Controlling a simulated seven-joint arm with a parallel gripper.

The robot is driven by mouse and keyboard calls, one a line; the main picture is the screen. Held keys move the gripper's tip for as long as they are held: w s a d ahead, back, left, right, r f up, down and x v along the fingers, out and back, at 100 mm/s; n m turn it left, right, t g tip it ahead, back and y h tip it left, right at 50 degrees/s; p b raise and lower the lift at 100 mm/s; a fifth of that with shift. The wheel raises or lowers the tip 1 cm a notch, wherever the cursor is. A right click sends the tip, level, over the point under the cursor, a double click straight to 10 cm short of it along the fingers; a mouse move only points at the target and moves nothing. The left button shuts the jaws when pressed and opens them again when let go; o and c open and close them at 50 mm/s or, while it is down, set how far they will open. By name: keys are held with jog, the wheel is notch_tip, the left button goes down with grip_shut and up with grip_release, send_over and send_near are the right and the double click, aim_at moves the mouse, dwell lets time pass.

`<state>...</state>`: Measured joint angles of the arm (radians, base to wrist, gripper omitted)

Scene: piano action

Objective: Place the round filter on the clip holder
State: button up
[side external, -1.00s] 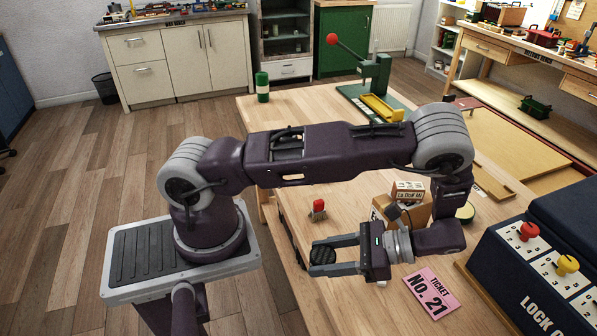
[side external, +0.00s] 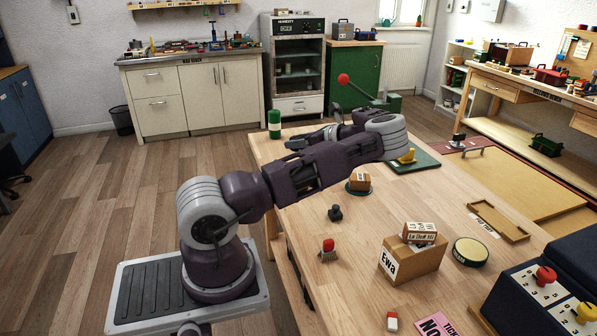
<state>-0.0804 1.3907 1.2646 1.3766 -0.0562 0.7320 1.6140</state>
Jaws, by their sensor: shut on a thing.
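My gripper (side external: 299,141) is at the far side of the wooden bench, partly behind my own forearm. In the earlier side view its fingers are closed around a dark, round, ribbed disc, which looks like the round filter. The disc cannot be made out clearly now. I cannot tell for sure which thing is the clip holder. A small dark stand-like piece (side external: 335,213) stands mid-bench, nearer the camera than my gripper. A red-topped piece with a pale base (side external: 328,250) stands in front of it.
A cardboard box (side external: 411,258) marked Ewa carries a smaller box. A round tin (side external: 470,252) and a wooden tray (side external: 498,221) lie to the right. A small brown box (side external: 359,180) sits on a dark disc. A green bottle (side external: 274,124) stands at the bench's far left.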

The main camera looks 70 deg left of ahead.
notch_tip(320, 180, down, 9)
jog(key=shift+r, duration=0.15)
jog(key=o, duration=1.3)
jog(key=shift+o, duration=0.2)
